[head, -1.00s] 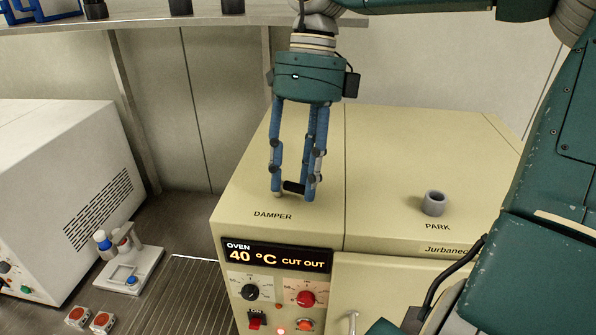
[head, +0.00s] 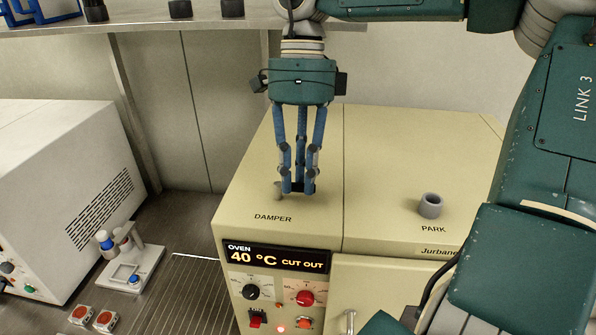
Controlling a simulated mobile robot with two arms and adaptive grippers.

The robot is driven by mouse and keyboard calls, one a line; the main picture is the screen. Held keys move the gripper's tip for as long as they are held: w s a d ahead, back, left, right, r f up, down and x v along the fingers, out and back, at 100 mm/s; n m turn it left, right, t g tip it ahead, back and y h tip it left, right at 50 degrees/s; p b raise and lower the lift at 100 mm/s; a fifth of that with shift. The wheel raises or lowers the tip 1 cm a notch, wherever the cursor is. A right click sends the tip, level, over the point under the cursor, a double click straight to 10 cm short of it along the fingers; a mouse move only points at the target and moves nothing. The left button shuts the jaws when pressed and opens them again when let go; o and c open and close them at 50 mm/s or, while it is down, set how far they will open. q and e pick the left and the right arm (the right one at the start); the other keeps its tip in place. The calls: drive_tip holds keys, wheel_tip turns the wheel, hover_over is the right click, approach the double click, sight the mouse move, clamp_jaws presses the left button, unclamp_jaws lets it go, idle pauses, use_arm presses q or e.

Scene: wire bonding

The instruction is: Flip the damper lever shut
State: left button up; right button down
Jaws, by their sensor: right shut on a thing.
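The damper lever (head: 278,191) is on the top of the cream oven, just behind the word DAMPER. Its grey pivot post shows left of my fingers, and a dark handle part shows between the fingertips. My right gripper (head: 298,187) points straight down over it, with its blue fingers shut on the lever. The fingers partly hide the handle, so I cannot tell its exact angle. My left gripper is not in view.
The oven (head: 385,180) has a grey PARK cup (head: 431,205) on top at right. Its front display (head: 276,257) reads 40 °C CUT OUT. A white instrument (head: 60,190) and a small stand (head: 130,270) are at left. A shelf (head: 180,22) runs behind.

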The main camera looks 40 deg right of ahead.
drive_tip(key=c, duration=1.5)
unclamp_jaws()
drive_tip(key=shift+c, duration=0.2)
drive_tip(key=v, duration=1.2)
drive_tip(key=shift+d, duration=0.15)
